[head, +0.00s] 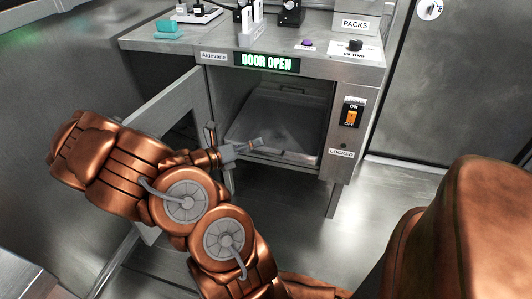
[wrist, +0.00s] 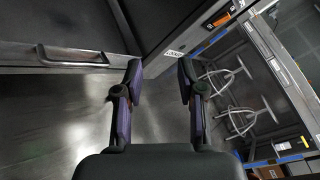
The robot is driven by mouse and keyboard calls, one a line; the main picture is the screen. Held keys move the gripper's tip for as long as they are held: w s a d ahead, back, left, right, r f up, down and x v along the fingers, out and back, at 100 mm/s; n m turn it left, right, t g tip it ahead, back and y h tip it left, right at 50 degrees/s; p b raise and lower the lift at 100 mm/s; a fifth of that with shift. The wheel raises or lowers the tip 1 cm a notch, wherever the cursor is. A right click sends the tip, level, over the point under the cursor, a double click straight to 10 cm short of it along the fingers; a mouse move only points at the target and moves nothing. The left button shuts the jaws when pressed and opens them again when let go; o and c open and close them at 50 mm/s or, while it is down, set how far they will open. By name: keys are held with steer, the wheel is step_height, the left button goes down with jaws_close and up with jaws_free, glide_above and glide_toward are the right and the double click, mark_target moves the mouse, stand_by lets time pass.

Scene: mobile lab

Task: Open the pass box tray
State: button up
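The pass box (head: 358,100) stands with its door (head: 180,105) swung open to the left. A grey tray (head: 275,122) lies inside the opening, its near part partly hidden by my gripper. My gripper (head: 236,138) is in front of the opening near the tray's front left, fingers spread and empty. In the wrist view, my gripper (wrist: 160,80) also shows a wide, empty gap between its fingers. A dark bar handle (wrist: 75,58) on a pale front edge lies left of the fingers, apart from them.
A lit "DOOR OPEN" sign (head: 267,62) is above the opening. An orange switch (head: 352,117) and a "LOCKED" label (head: 341,153) are on the right front. Small items, including a teal one (head: 167,27), stand on top. Floor (head: 390,215) is clear at right. Stools (wrist: 235,95) show in the wrist view.

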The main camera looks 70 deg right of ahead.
steer(key=w+d+f+n+t+h, duration=0.1)
steer(key=w+d+f+n+t, duration=0.1)
steer(key=d+f+n, duration=0.35)
steer(key=n+t, duration=0.2)
steer(key=n, duration=0.6)
glide_toward(266, 154)
steer(key=f+x, duration=0.1)
steer(key=x, duration=0.3)
steer(key=shift+r+b+x, duration=0.15)
steer(key=shift+b+x, duration=0.15)
steer(key=shift+x, duration=1.3)
steer(key=shift+r+b+x, duration=0.15)
steer(key=shift+b+x, duration=0.15)
steer(key=shift+x, duration=1.25)
steer(key=shift+w+d, duration=0.1)
steer(key=shift+w, duration=0.05)
jaws_close()
